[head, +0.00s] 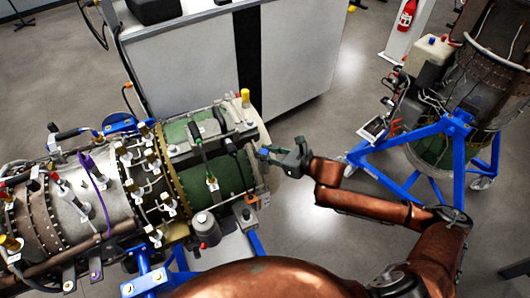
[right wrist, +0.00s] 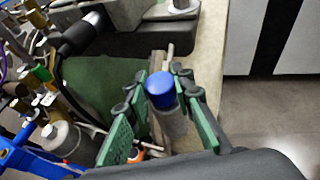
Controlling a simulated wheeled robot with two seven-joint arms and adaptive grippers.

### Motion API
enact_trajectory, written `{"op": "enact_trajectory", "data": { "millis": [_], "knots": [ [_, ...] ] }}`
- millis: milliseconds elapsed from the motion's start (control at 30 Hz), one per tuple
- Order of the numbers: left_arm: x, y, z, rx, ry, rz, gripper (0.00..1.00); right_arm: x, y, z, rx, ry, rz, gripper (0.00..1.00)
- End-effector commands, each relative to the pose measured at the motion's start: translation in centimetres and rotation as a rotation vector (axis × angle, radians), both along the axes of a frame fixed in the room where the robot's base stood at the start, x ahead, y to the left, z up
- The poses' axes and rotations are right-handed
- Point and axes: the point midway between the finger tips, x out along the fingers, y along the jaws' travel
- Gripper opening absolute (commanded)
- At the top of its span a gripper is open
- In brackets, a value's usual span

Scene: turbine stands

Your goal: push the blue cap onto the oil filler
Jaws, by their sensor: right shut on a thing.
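The blue cap (right wrist: 161,88) is between the fingertips of my right gripper (right wrist: 160,77) in the right wrist view, with the green pads on either side. A grey cylinder (right wrist: 172,123) adjoins the cap; I cannot tell whether it is part of the cap or the oil filler. In the head view my right gripper (head: 272,154) is beside the right end of the turbine (head: 225,172), with a small patch of blue at its tips. I cannot pick out the oil filler for certain. My left gripper is not in view.
A yellow-topped fitting (head: 245,98) stands up near the turbine's right end. Cables and fittings crowd its top. A grey cabinet (head: 185,75) stands behind. A second turbine on a blue stand (head: 410,180) is at the right, with open floor between.

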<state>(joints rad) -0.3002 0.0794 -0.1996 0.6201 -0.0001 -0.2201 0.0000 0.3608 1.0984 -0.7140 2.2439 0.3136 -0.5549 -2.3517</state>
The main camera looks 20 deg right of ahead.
Motion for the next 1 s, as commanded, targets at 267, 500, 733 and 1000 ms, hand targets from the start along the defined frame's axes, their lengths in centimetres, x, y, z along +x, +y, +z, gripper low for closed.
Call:
{"op": "enact_trajectory", "data": {
  "millis": [267, 500, 733, 1000],
  "knots": [
    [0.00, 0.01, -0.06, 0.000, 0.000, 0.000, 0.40, -0.19, -0.10, -1.29, -0.003, 0.017, -0.003, 0.00],
    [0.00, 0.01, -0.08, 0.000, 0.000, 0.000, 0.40, -0.25, -0.16, -1.53, -0.003, 0.023, -0.005, 0.25],
    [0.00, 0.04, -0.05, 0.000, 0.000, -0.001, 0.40, -0.16, -0.10, -1.12, -0.002, 0.015, -0.003, 0.41],
    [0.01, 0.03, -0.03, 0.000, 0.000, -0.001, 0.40, -0.11, -0.04, -0.83, -0.001, 0.009, -0.002, 0.46]
  ]
}}
